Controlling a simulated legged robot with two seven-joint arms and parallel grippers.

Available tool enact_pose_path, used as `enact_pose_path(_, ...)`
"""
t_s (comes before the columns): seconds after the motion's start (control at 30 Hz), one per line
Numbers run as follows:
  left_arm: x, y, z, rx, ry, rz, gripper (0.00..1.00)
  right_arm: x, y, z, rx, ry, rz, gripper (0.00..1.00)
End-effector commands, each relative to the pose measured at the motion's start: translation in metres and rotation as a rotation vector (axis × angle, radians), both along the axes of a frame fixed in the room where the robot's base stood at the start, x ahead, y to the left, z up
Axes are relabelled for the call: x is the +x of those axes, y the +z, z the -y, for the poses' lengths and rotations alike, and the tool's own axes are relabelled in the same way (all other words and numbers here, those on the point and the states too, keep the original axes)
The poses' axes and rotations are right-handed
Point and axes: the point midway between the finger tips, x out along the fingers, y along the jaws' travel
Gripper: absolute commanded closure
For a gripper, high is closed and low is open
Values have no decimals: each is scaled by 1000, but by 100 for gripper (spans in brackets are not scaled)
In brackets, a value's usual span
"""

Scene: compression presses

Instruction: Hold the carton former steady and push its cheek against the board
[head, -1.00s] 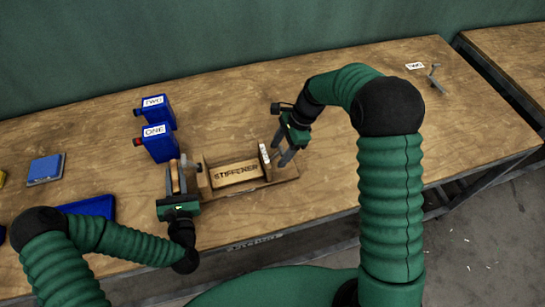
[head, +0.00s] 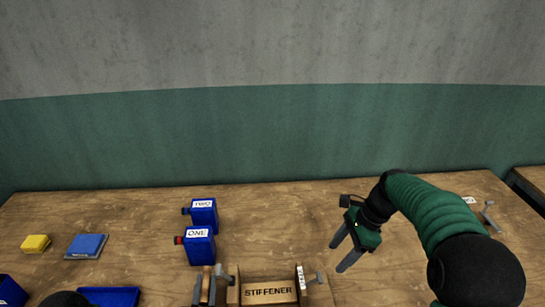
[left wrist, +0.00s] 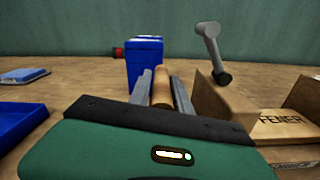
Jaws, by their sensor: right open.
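The carton former (head: 316,296) is a brown open box at the bottom of the head view. Its board marked STIFFENER (head: 268,292) lies inside, and also shows partly in the left wrist view (left wrist: 285,118). My left gripper (head: 209,272) is shut on an upright wooden handle (left wrist: 162,92) at the former's left side, one finger on each side. My right gripper (head: 336,257) is open and empty, right of the cheek and apart from it. The former's front is cut off.
Blue containers marked ONE (head: 199,247) and TWO (head: 204,214) stand behind the left gripper. A blue pad (head: 87,245), a yellow block (head: 36,243) and a blue tray (head: 110,296) lie left. A grey crank (head: 489,215) lies far right. The table between is bare.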

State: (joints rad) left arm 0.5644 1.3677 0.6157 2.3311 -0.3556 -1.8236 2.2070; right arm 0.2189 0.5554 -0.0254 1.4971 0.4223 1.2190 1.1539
Motion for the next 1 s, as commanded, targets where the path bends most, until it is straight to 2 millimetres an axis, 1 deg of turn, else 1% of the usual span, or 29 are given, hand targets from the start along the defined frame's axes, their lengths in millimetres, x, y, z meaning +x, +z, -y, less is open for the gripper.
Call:
enact_pose_path(0.03, 0, 0, 0, 0, 0, 0, 68, 0, 0, 0, 0, 0, 0, 42)
enact_pose_path(0.13, 0, 0, 0, -1, 0, 0, 55, 0, 0, 0, 0, 0, 0, 42)
enact_pose_path(0.17, 0, 0, 0, -1, -1, 0, 53, 0, 0, 0, 0, 0, 0, 42)
enact_pose_path(0.47, -2, -1, 0, -2, -2, -2, 53, 0, -1, 0, 0, 0, 0, 42)
enact_pose_path(0.57, -14, -2, 1, -3, -3, -5, 53, 0, -1, 0, 0, 0, 0, 42)
enact_pose_path(0.73, -50, -2, 1, -4, -3, -7, 53, 0, 0, 0, 0, 0, 0, 42)
enact_pose_path(0.8, -62, -4, 0, -6, 1, -9, 53, 0, -1, 0, 0, 0, 0, 42)
enact_pose_path(0.87, -69, -3, 0, -5, 0, -7, 53, 0, 0, 0, 0, 0, 0, 42)
enact_pose_path(0.93, -74, 3, 0, -5, 0, -4, 53, 0, 4, 0, 0, 0, 0, 42)
enact_pose_path(1.0, -75, 15, 0, -2, 0, -2, 53, 0, 16, 0, 0, 0, 0, 42)
